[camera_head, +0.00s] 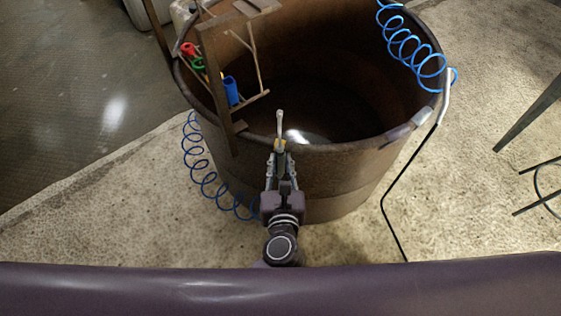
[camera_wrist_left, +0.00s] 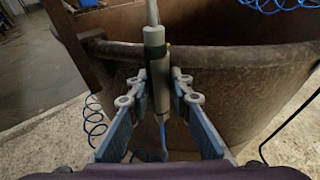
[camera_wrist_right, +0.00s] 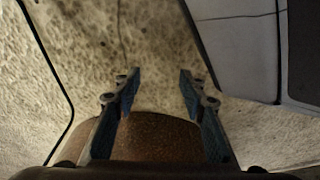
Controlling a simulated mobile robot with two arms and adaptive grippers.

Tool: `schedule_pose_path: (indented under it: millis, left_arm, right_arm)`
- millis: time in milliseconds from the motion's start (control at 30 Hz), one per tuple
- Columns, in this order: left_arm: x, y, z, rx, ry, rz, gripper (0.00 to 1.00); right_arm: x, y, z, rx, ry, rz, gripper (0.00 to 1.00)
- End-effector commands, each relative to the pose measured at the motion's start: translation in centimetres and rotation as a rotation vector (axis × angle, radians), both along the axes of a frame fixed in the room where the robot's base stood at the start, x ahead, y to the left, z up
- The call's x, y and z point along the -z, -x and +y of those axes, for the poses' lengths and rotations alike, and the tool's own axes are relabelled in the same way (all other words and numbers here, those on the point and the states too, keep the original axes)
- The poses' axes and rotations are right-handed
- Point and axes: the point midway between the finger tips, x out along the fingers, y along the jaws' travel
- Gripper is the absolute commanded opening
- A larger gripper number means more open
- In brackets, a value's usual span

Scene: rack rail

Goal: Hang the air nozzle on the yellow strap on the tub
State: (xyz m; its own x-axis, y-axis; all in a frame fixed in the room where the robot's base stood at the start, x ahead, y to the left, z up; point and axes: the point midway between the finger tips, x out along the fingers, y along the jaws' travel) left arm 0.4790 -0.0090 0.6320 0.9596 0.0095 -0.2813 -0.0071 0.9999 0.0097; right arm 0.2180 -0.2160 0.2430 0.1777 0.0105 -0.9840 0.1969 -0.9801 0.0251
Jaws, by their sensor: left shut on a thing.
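My left gripper (camera_head: 280,158) is shut on the air nozzle (camera_head: 280,125), which stands upright in front of the tub's near rim. In the left wrist view the fingers (camera_wrist_left: 158,88) flank the grey nozzle body with a dark band (camera_wrist_left: 154,52). The tub (camera_head: 330,170) is a large, rusty brown, round vessel. A small yellow patch shows at the nozzle in the head view; I cannot tell whether it is the strap. Red, green and blue loops (camera_head: 231,91) hang on the rack at the left. My right gripper (camera_wrist_right: 158,85) is open and empty above the floor.
A wooden rack (camera_head: 214,85) rises over the tub's left side. One blue coiled hose (camera_head: 205,180) hangs outside the tub at left; another (camera_head: 405,45) hangs at the right rim. A black cable (camera_head: 390,215) runs down the right. Metal legs (camera_head: 530,115) stand far right.

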Motion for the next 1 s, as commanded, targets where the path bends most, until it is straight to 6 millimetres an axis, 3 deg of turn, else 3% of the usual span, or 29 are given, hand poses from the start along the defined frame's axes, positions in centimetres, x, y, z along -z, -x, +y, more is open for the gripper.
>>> schedule_pose_path:
  millis: [33,1000]
  left_arm:
    - [-1.5,-0.7,-0.3,0.003,0.011,-0.031,0.00]
    - [-0.2,-0.7,-0.2,0.003,0.009,-0.030,0.00]
  right_arm:
    - [0.0,0.3,0.1,-0.001,0.000,0.008,0.40]
    - [-1.8,-0.9,0.9,0.002,-0.007,0.013,0.40]
